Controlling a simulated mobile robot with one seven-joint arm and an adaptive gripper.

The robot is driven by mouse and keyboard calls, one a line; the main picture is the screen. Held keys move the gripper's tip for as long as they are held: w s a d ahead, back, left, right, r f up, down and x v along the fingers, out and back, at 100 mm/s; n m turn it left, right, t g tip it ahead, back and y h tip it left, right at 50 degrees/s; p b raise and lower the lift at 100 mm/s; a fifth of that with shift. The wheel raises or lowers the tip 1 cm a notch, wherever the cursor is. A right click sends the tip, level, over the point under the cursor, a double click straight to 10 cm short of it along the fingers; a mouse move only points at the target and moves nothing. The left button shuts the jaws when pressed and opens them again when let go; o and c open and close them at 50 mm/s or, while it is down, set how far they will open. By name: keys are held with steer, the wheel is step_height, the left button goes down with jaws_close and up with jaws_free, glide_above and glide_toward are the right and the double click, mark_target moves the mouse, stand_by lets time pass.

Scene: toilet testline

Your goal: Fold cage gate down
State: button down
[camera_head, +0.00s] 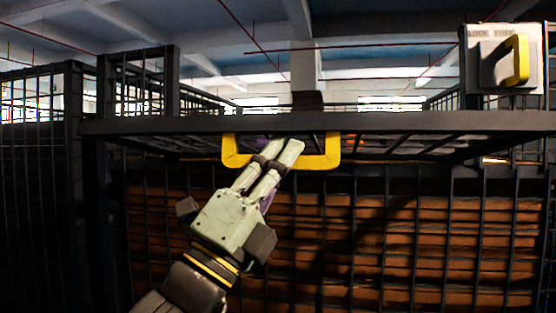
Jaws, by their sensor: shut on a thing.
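The cage gate (400,122) is a dark metal frame with bars, seen nearly edge-on as a level band across the view. A yellow handle (232,158) hangs from its near edge. My gripper (285,152), pale green, reaches up from the lower left and is shut on the yellow handle near its middle. The fingers cover part of the handle, so the exact contact is hidden.
A white lock box (500,62) with a yellow handle (517,60) stands at the upper right. Dark mesh cage walls (40,170) stand at the left. Below the gate, upright bars stand before brown slatted contents (340,230).

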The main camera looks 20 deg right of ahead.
steer(key=c, duration=1.6)
jaws_free()
steer(key=shift+o, duration=0.2)
steer(key=shift+a, duration=0.1)
steer(key=shift+a+f, duration=0.15)
steer(key=s+a, duration=0.5)
steer(key=a, duration=0.6)
steer(key=shift+a+f, duration=0.2)
steer(key=shift+f, duration=0.05)
